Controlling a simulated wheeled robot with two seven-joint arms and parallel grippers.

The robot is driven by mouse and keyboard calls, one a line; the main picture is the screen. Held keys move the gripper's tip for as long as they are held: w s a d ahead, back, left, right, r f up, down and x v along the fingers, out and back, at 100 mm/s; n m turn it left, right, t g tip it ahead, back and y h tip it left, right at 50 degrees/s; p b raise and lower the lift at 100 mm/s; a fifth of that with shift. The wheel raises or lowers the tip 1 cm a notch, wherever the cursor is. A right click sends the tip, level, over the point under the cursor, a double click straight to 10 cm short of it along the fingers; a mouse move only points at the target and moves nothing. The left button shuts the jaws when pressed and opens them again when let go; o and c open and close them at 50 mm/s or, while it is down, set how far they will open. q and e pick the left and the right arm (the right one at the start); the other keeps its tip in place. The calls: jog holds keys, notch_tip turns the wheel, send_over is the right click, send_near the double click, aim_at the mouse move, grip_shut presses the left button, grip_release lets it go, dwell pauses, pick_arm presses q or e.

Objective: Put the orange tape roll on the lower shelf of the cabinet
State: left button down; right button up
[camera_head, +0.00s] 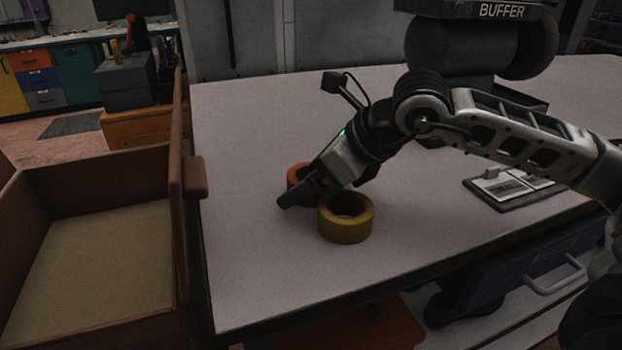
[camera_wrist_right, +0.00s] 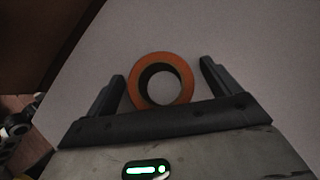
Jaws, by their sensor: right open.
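The orange tape roll (camera_head: 294,175) lies flat on the pale table, mostly hidden behind my right gripper in the head view. In the right wrist view the orange tape roll (camera_wrist_right: 185,75) sits between the two fingers, with a gap to each. My right gripper (camera_head: 289,199) is open around the roll and tilted down to it; its fingers also show in the right wrist view (camera_wrist_right: 163,82). My left gripper is not in view. A brown open-topped wooden box or cabinet (camera_head: 188,180) stands left of the table; I cannot tell whether a lower shelf is in view.
A yellow tape roll (camera_head: 345,228) lies right beside my right gripper. A dark tray with white cards (camera_head: 506,187) lies farther right. A machine marked BUFFER (camera_head: 490,45) stands at the back. The table (camera_head: 255,270) is clear at its front left.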

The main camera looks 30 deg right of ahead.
jog(key=c, duration=1.1)
jog(key=shift+c, duration=0.2)
jog(key=shift+r, duration=0.1)
